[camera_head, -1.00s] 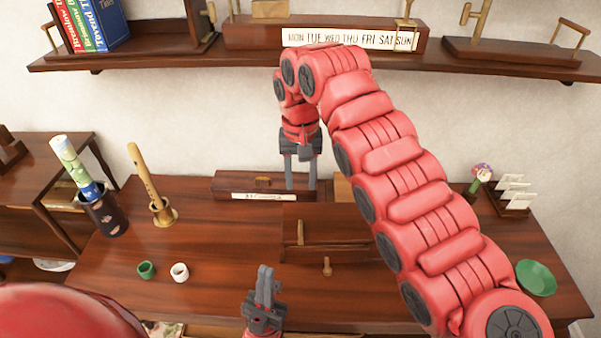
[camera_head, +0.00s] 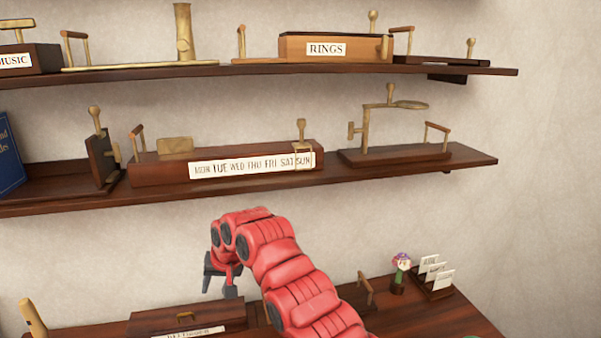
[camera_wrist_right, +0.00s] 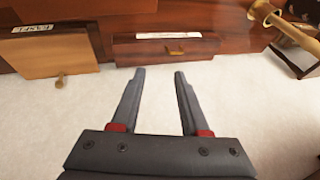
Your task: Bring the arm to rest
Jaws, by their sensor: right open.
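My right arm (camera_head: 285,275) is red and reaches in from the bottom of the head view. Its dark gripper (camera_head: 219,287) hangs with the fingers downward, above the long wooden box on the desk. In the right wrist view the two dark fingers (camera_wrist_right: 160,74) are apart with nothing between them. Past their tips is a wooden box with a white label and a small brass handle (camera_wrist_right: 168,49). My left gripper is not in view.
Above are a wooden shelf with a weekday-labelled box (camera_head: 160,172) and a higher shelf with a RINGS box (camera_head: 300,47). A small figurine (camera_head: 399,273) and a card holder (camera_head: 436,290) stand at the desk's right. Pale wall lies between shelf and desk.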

